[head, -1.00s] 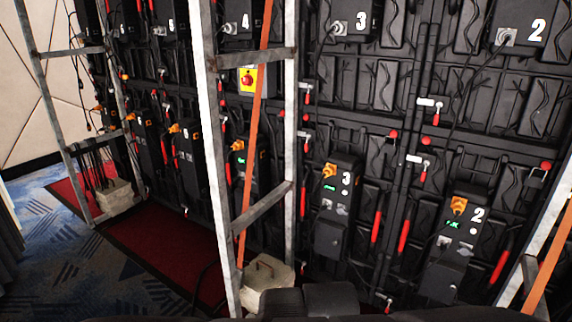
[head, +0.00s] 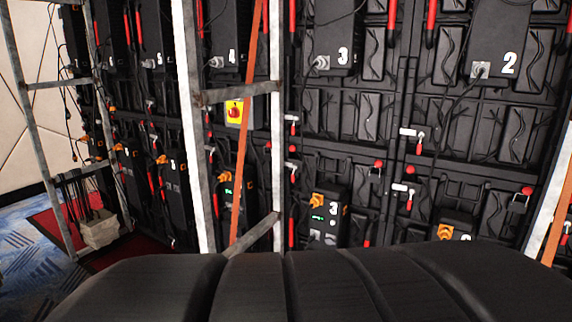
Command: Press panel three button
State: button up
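A black control box marked 3 (head: 329,219) is on the lower part of the video wall, right of the metal ladder frame. It has an orange rotary switch (head: 317,199), a small green display (head: 318,218) and a small pale round button (head: 333,222) under the number. Another black box marked 3 (head: 332,45) is higher on the wall. My gripper is not in view.
A metal ladder frame (head: 193,130) with an orange strap (head: 243,130) stands left of the panel. Another frame (head: 553,190) is at the right edge. A yellow box with a red button (head: 235,112) is behind the ladder. A box marked 2 (head: 456,226) is partly hidden.

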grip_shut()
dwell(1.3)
